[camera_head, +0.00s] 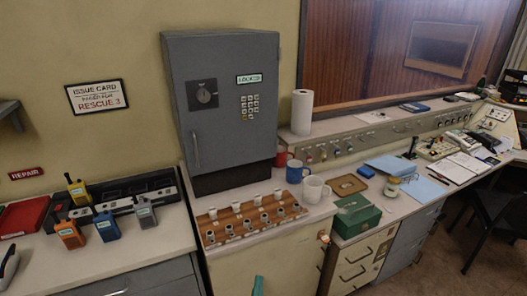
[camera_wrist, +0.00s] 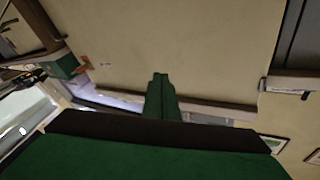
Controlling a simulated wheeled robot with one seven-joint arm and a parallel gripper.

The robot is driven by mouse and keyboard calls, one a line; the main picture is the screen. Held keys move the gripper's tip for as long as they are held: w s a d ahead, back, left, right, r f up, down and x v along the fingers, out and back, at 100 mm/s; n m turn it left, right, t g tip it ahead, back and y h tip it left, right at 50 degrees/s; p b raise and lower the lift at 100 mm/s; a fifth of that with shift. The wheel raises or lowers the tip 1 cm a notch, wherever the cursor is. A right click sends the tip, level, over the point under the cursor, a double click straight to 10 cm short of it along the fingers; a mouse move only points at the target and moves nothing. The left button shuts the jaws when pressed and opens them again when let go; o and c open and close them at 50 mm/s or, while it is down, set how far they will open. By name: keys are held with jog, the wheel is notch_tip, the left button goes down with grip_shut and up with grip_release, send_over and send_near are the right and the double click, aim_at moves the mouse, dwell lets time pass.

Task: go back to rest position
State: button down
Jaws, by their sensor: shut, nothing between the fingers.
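My gripper (camera_wrist: 160,97) shows in the wrist view as green fingers closed together in the middle of the picture, with nothing between them. Its dark and green body fills the bottom of that view. In the head view only a small green tip, which looks like my gripper (camera_head: 258,286), shows at the bottom edge, in front of the cabinet below the counter. The rest of my arm is hidden in the head view. The wrist view is tilted, with a cream surface beyond the fingers.
A grey key safe (camera_head: 225,105) stands on the counter behind a wooden peg board (camera_head: 250,222). Mugs (camera_head: 313,189) and a green box (camera_head: 356,217) stand to the right. Several radios (camera_head: 106,226) stand at left. A dark chair (camera_head: 487,215) is at far right.

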jog(key=s+a+g, duration=0.1)
jog(key=s+a, duration=0.2)
jog(key=s, duration=0.9)
jog(key=s+a+g, duration=0.2)
jog(key=s+a, duration=0.1)
jog(key=s, duration=0.9)
jog(key=s+d+r+n+g+y, duration=0.1)
jog(key=s+d+r+n, duration=0.2)
jog(key=s, duration=0.6)
jog(key=s+d+r+n, duration=0.2)
jog(key=s+d+r, duration=0.2)
jog(key=s, duration=0.5)
jog(key=shift+s+d+r+n+g+y, duration=0.4)
jog(key=shift+r, duration=0.25)
